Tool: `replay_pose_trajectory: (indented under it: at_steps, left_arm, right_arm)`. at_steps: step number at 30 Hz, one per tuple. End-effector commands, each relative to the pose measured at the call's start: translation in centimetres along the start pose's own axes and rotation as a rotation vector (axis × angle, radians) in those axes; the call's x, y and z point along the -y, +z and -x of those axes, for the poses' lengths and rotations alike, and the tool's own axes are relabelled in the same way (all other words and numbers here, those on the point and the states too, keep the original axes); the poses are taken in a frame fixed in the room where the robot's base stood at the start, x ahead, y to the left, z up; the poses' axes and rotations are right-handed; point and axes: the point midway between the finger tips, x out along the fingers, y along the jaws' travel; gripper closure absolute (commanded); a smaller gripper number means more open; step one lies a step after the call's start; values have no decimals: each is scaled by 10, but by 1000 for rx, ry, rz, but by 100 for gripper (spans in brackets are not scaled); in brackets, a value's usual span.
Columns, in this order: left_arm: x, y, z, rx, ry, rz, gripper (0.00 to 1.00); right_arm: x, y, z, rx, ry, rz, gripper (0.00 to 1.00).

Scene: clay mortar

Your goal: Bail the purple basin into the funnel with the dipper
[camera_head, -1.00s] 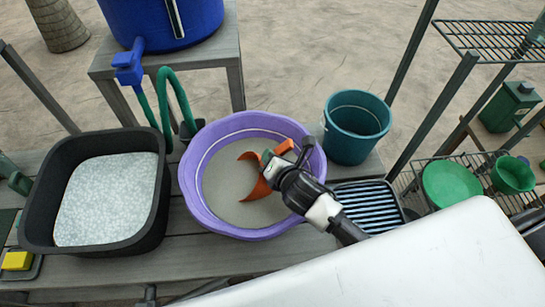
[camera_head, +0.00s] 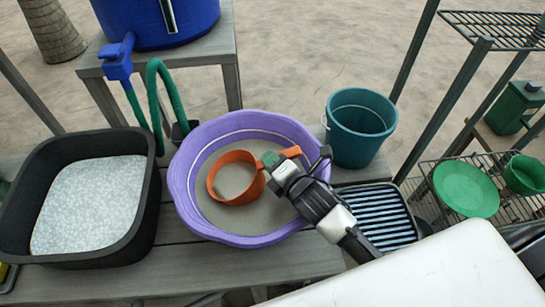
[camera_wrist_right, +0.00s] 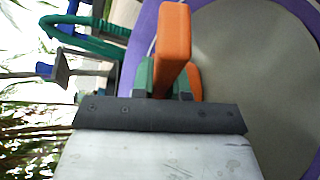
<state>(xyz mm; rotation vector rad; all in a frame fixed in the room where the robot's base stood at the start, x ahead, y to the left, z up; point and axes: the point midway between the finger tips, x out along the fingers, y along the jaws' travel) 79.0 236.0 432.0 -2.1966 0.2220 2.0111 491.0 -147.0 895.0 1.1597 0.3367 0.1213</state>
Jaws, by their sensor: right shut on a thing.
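The purple basin (camera_head: 183,190) stands on the grey bench with a grey-beige fill. The orange dipper (camera_head: 217,196) shows its round mouth upward inside the basin's outline, with a grey-beige surface within the rim. I cannot tell how high it is above the fill. My right gripper (camera_head: 270,161) is shut on the dipper's handle (camera_head: 291,152); the orange handle also shows in the right wrist view (camera_wrist_right: 173,45). A small dark holder (camera_head: 180,134) sits behind the basin by the green hose; I cannot tell whether it is the funnel. My left gripper is not clearly visible.
A black tub (camera_head: 150,205) with pale contents stands left of the basin. A teal bucket (camera_head: 362,145) stands behind right, near a striped rack (camera_head: 385,215). A blue barrel (camera_head: 200,22) with a tap and green hose (camera_head: 168,95) is behind. Wire shelves (camera_head: 495,32) stand at right.

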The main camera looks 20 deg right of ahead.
Motion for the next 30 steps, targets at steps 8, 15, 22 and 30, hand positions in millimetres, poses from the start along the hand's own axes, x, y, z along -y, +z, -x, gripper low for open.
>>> replay_pose_trajectory:
  at_steps: [8,15,22,30]
  left_arm:
    - [1,-6,40,-4,-1,-1,57]
    - [1,-7,54,-4,0,-1,57]
    - [1,-7,56,-4,0,-1,57]
    - [1,-7,56,-4,0,-1,57]
  right_arm:
    - [-39,21,11,3,37,-73,100]
    - [-64,39,21,5,123,-224,100]
    - [-76,49,26,4,197,-353,100]
    - [-78,51,27,5,208,-370,100]
